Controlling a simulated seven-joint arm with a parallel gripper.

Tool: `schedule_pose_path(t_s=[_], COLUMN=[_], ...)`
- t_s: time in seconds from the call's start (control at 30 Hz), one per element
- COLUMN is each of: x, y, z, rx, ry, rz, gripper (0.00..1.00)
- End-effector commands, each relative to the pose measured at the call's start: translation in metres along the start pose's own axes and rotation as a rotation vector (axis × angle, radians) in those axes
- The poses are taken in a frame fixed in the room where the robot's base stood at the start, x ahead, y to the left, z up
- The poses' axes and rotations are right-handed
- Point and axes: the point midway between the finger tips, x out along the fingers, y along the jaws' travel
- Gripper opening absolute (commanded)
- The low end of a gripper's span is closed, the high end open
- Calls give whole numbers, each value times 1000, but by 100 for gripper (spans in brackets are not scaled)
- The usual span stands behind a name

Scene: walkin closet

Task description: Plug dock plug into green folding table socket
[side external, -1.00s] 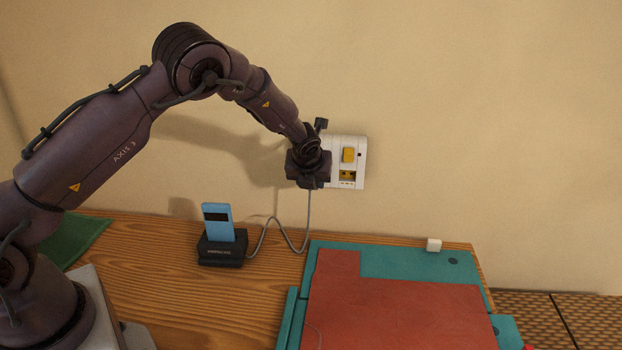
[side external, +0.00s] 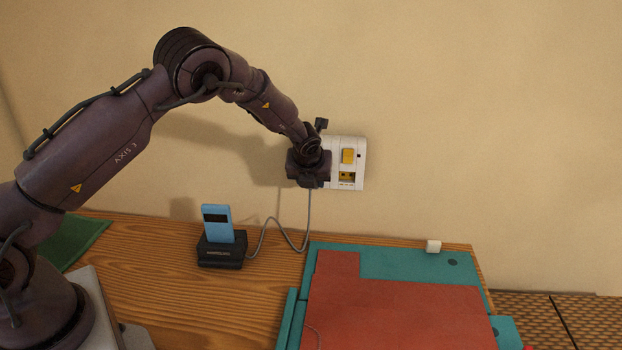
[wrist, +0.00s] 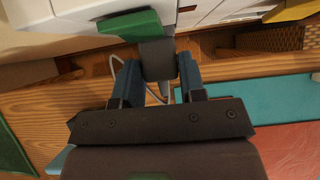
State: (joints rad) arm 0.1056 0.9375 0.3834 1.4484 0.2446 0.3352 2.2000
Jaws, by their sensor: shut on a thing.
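My gripper (side external: 308,172) is at the left part of a white wall socket panel (side external: 359,172), hiding that part in the side view. In the wrist view, my gripper (wrist: 158,78) has its two blue fingers shut on the dark grey dock plug (wrist: 157,58). A green block (wrist: 130,25) on the white panel (wrist: 60,18) lies just beyond the plug's upper end. The plug's tip is hidden, so I cannot tell whether it is inserted. A grey cable (side external: 309,218) hangs from the gripper to the black dock (side external: 220,252) on the wooden table.
A blue phone (side external: 217,223) stands in the dock. The panel's right part has a yellow block (side external: 348,156) above a yellow outlet (side external: 346,177). A teal and red board (side external: 395,312) lies below, with a small white block (side external: 433,246) at its back edge.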

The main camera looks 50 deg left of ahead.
Motion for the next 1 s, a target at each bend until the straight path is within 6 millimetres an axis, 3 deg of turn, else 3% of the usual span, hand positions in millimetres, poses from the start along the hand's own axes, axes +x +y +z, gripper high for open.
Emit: schedule_pose_path(t_s=[0.23, 0.27, 0.37, 0.73, 0.87, 1.0], x=[2, 2, 2, -5, -24, -56], y=[0, 0, 0, 0, 0, 0], z=[3, 3, 3, 3, 3, 3], rx=[0, 0, 0, 0, 0, 0], ry=[-1, -1, -1, -1, -1, -2], rz=[0, 0, 0, -1, -2, -4], gripper=[9, 44, 67, 67, 67, 67])
